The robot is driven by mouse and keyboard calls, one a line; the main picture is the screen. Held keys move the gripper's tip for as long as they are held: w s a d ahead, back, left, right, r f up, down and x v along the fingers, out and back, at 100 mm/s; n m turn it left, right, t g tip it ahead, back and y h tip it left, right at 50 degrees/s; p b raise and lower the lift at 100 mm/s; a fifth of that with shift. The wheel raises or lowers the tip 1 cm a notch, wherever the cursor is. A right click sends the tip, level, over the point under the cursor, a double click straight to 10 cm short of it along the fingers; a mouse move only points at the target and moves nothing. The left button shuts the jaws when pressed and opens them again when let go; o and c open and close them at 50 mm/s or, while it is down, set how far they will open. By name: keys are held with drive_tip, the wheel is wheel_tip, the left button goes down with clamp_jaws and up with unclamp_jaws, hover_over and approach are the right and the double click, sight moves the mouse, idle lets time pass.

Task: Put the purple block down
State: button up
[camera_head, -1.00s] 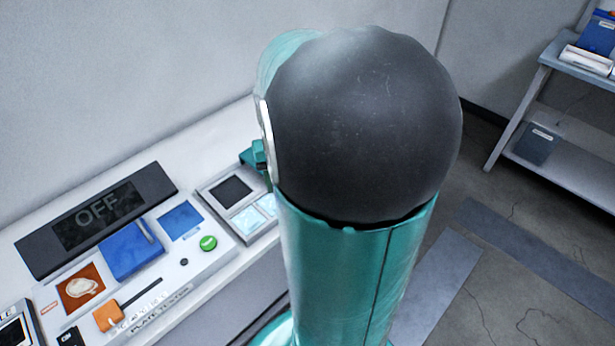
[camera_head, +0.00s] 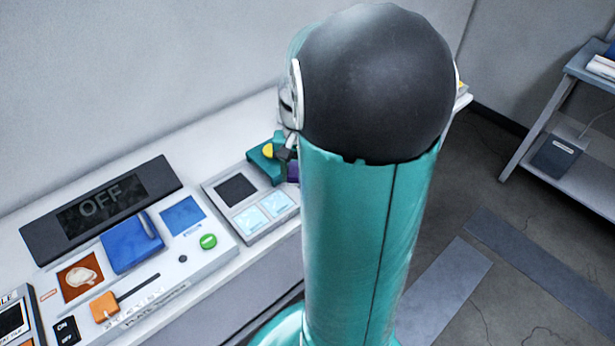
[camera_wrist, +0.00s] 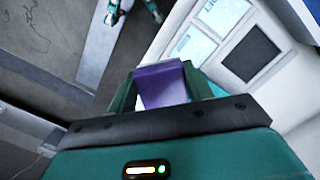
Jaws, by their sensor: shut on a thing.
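The purple block (camera_wrist: 163,84) is between the two green fingers of my gripper (camera_wrist: 160,88) in the wrist view, and the gripper is shut on it. In the head view, only a small part of the purple block (camera_head: 293,171) shows, left of my arm. My gripper (camera_head: 280,168) is near the right end of the white counter, beside a grey panel with a dark square and two light-blue squares. My arm hides part of the gripper and block. I cannot tell whether the block touches the counter.
The grey panel (camera_head: 243,222) lies right of the plate tester (camera_head: 200,262), which has a green button, a blue cover and an orange-handled lever. A black display reading OFF (camera_head: 70,222) stands behind. A shelf (camera_head: 560,150) stands at the right, with floor between.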

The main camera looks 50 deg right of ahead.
drive_tip(key=w+d+f, duration=0.1)
drive_tip(key=d+f, duration=0.1)
drive_tip(key=w+d+f, duration=0.1)
drive_tip(key=d+f, duration=0.1)
drive_tip(key=w+d+f, duration=0.1)
drive_tip(key=d+f, duration=0.1)
drive_tip(key=shift+w+f, duration=0.25)
drive_tip(key=shift+d+f, duration=0.2)
drive_tip(key=shift+w+d+f, duration=0.15)
drive_tip(key=shift+f, duration=1.5)
drive_tip(key=shift+f, duration=0.3)
drive_tip(key=o, duration=1.3)
